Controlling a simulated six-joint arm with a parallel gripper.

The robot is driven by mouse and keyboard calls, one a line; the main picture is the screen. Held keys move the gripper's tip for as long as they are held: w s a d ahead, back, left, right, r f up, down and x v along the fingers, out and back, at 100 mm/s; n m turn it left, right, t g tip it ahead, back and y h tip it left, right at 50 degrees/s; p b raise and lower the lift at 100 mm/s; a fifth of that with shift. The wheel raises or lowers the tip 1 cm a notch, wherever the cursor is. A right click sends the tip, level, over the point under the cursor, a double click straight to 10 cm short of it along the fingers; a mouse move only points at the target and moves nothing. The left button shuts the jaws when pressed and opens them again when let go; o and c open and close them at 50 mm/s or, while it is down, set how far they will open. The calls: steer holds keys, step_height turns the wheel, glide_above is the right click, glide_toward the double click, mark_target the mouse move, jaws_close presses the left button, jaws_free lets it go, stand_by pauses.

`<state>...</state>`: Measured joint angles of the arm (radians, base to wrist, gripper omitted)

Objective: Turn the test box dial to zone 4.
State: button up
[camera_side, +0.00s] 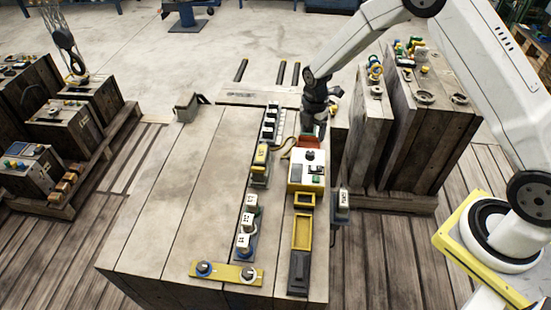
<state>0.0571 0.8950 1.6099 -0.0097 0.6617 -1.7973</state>
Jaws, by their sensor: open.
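The test box (307,173) looks like the white box with yellow edges on the wooden bench (185,215). A dark round knob, probably its dial (309,156), sits on its top face, with a dark part and a green button below. The zone marks and the dial's setting are too small to read. My gripper (317,128) points down just behind the box, above its far edge, apart from the dial as far as I can tell. It is open, and I see nothing held in it. Its fingertips are small and dark here.
A power strip (270,123) and a yellow-black device (260,165) stand left of the box. A yellow tray (302,232) lies in front. A yellow plate with two knobs (226,272) is at the front edge. Wooden crates (415,130) stand right. The bench's left side is mostly clear.

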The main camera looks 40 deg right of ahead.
mark_target(310, 153)
steer(key=shift+f, duration=0.15)
steer(key=shift+s+f, duration=0.1)
steer(key=shift+f, duration=3.65)
jaws_close()
